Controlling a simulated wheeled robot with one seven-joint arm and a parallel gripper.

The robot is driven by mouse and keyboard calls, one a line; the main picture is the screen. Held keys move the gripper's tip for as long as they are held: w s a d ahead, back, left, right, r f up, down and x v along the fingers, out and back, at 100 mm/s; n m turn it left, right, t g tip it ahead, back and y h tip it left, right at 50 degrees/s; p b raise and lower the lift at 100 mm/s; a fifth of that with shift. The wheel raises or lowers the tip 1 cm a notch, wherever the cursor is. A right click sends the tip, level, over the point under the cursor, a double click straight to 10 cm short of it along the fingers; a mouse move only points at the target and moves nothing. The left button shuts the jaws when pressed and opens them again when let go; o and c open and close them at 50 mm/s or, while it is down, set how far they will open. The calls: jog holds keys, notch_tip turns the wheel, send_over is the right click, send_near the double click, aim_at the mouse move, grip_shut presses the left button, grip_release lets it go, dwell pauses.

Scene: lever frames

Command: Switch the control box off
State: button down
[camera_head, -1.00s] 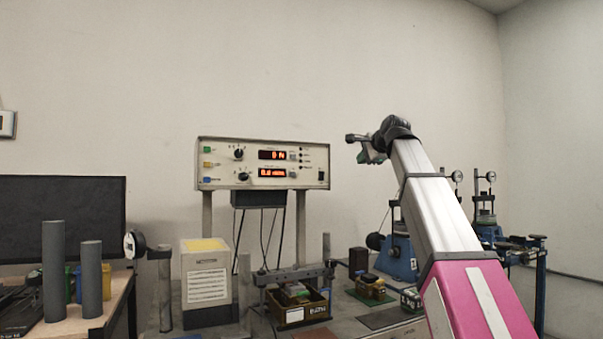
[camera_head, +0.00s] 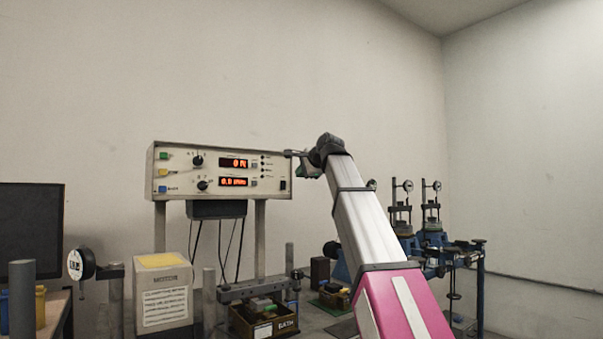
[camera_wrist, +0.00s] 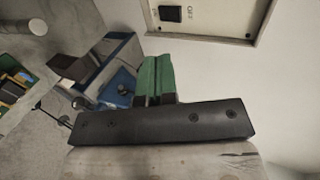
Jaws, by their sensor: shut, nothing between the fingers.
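The control box (camera_head: 222,204) is a pale cream instrument on posts, with two lit red displays (camera_head: 233,162) and knobs. Its small black rocker switch (camera_head: 283,185) sits at the lower right of the front panel. In the wrist view the black switch (camera_wrist: 170,13) shows at the top beside a printed OFF label; which way it is tipped I cannot tell. My gripper (camera_head: 303,171) is at the box's right end, just right of the switch. Its green fingers (camera_wrist: 154,72) are shut and empty, pointing toward the panel's lower edge, apart from the switch in the picture.
A cream block with a yellow top (camera_head: 162,262) and a bin (camera_head: 263,322) stand below the box. Blue-based gauge stands (camera_head: 432,225) are at the right. A dark monitor (camera_head: 30,238) is at the left. The wall above is clear.

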aim_at(283, 181)
jog(key=x, duration=0.3)
jog(key=r+x, duration=0.1)
jog(key=x, duration=0.4)
jog(key=shift+w+a, duration=0.35)
jog(key=shift+w, duration=0.25)
jog(key=shift+w+a, duration=0.45)
jog(key=shift+w, duration=0.1)
jog(key=shift+w+a+r, duration=0.2)
jog(key=shift+w, duration=0.1)
jog(key=shift+r, duration=0.1)
jog(key=shift+r, duration=0.7)
jog(key=shift+s+d, duration=0.1)
